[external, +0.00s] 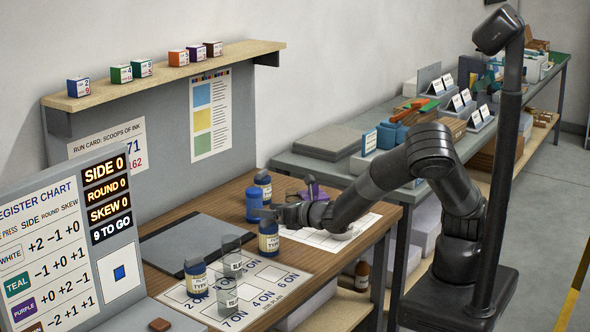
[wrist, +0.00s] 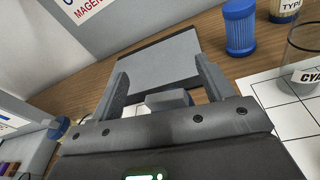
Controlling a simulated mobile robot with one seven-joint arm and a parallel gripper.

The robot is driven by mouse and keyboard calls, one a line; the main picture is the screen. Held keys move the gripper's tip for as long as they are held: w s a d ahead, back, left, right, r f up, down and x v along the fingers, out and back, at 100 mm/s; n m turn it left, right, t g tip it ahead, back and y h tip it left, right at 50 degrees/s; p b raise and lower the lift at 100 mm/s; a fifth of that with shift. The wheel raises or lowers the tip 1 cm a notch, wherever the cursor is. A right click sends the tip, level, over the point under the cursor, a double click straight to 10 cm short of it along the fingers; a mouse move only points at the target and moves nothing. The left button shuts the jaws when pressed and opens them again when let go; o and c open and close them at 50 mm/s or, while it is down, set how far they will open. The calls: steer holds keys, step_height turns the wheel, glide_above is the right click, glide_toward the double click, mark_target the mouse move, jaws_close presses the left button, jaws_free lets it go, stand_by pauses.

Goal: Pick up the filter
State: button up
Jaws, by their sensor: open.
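The filter appears to be the blue ribbed cylinder (wrist: 240,28), standing upright on the wooden bench in the wrist view. In the external view it is the blue cylinder (external: 253,206) near the back of the bench. My gripper (external: 284,213) is just to the right of it in the external view, low over the bench. In the wrist view the two fingers of my gripper (wrist: 161,72) are apart with nothing held between them. The filter lies beyond and to the right of the right finger there, apart from it.
A dark grey slab (wrist: 165,62) lies flat ahead of the fingers. A clear glass (wrist: 305,50) and a labelled bottle (wrist: 285,10) stand near the filter. A blue-capped bottle (external: 268,240) stands close in front of my gripper. A bottle (external: 195,277) stands on the printed mat.

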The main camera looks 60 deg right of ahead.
mark_target(277, 238)
steer(key=shift+n+t, duration=0.6)
steer(key=shift+n, duration=0.3)
steer(key=s+f, duration=0.1)
steer(key=f, duration=0.1)
steer(key=s+f, duration=0.3)
steer(key=f, duration=0.1)
steer(key=shift+s+a+f, duration=0.25)
steer(key=shift+a+f, duration=0.15)
steer(key=shift+s+d+f, duration=0.2)
steer(key=shift+s+f, duration=0.2)
steer(key=shift+f, duration=0.15)
steer(key=shift+w+a, duration=0.15)
steer(key=shift+w, duration=1.7)
steer(key=shift+w+a, duration=0.15)
steer(key=shift+w, duration=1.7)
steer(key=shift+c, duration=0.4)
steer(key=c, duration=1)
